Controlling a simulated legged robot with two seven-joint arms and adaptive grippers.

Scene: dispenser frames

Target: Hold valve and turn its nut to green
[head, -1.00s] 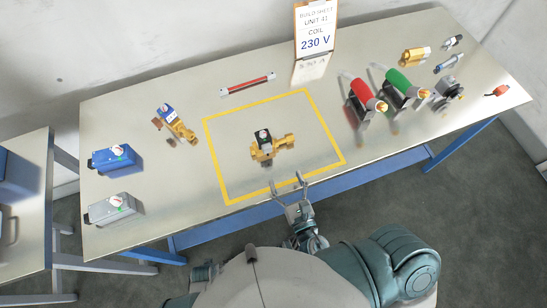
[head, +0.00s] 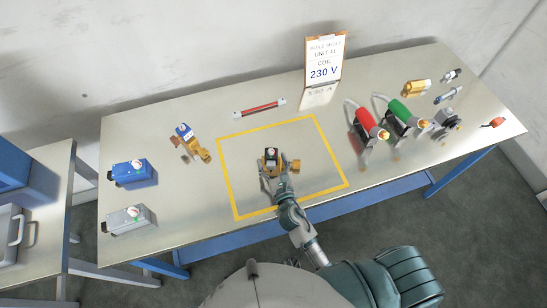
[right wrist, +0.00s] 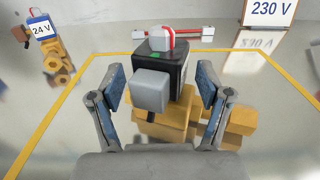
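The valve (head: 294,165) stands inside the yellow outline. It has a brass body (right wrist: 165,128), a black coil (right wrist: 178,72) and a grey connector block (right wrist: 151,91) facing my wrist. On top sits a white nut with a red stripe (right wrist: 161,40). A small green mark (right wrist: 155,56) shows on the coil below the nut. My right gripper (head: 272,172) is at the valve, its fingers open on both sides of the coil in the right wrist view (right wrist: 160,85). A gap shows at the left finger; contact at the right finger is unclear. My left gripper is out of view.
Another valve labelled 24 V (head: 192,142) lies left of the yellow outline (head: 226,177). Blue (head: 134,173) and grey (head: 131,219) boxes stand at the table's left. Red (head: 366,123) and green (head: 400,112) tools stand right. A 230 V sheet (head: 323,62) stands behind.

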